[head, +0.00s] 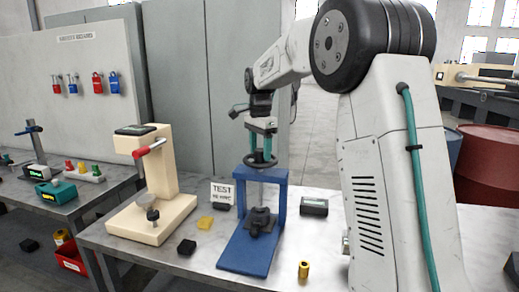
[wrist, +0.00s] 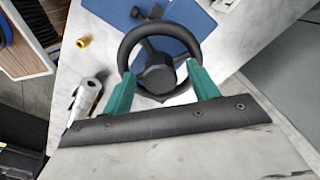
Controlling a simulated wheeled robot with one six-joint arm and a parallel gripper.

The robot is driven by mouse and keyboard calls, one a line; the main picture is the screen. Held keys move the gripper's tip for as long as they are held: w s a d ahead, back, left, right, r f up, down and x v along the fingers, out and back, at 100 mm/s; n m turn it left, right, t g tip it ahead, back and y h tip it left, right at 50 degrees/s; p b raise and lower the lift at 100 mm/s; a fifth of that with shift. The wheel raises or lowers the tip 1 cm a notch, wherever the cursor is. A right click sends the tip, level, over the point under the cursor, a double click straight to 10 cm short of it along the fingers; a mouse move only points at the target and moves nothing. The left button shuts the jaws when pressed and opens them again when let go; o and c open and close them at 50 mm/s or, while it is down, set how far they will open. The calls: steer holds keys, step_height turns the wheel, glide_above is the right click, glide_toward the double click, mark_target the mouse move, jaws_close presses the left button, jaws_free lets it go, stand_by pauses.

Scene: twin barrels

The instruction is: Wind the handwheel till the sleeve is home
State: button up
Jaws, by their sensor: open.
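The black handwheel (head: 261,160) sits on top of the blue press frame (head: 272,178). My gripper (head: 262,128) is just above it, pointing down. In the wrist view, the open teal fingers (wrist: 160,72) lie on either side of the wheel's dark hub, and the handwheel's rim (wrist: 133,40) shows beyond them. I cannot tell whether the fingers touch the wheel. A dark fixture (head: 260,220) stands on the press base, below the screw. I cannot make out a sleeve in it. A small brass cylinder (head: 304,270) stands on the bench right of the press.
A cream tester (head: 155,175) with a red-handled lever stands left of the press. Red and blue barrels (head: 487,165) stand at right.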

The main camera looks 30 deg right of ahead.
mark_target(260, 149)
step_height(260, 149, up, 8)
steer(key=shift+f, duration=0.1)
stand_by(0.4)
stand_by(1.0)
steer(key=shift+w+n, duration=0.1)
steer(key=shift+n, duration=0.5)
steer(key=f+n, duration=0.1)
steer(key=s+f, duration=0.1)
steer(key=s+f+n, duration=0.1)
steer(key=shift+a+f+n, duration=0.25)
steer(key=shift+f+n, duration=0.05)
steer(key=shift+f, duration=0.1)
steer(key=s, duration=0.1)
steer(key=s+n, duration=0.1)
steer(key=s+a, duration=0.1)
steer(key=shift+a+f+n+g, duration=0.1)
steer(key=shift+f+n+g, duration=0.2)
steer(key=shift+f+n, duration=0.1)
steer(key=s+a+f+n, duration=0.2)
steer(key=s+a+n, duration=0.2)
steer(key=s, duration=0.7)
steer(key=s+a+f+n+t, duration=0.1)
steer(key=s+a+f+n, duration=0.2)
steer(key=s, duration=0.9)
steer(key=s+a+f+n+t, duration=0.1)
steer(key=s+a+n, duration=0.3)
steer(key=s, duration=0.7)
steer(key=shift+s+a+f+n, duration=0.35)
steer(key=shift+a+f, duration=0.1)
steer(key=shift+f, duration=0.45)
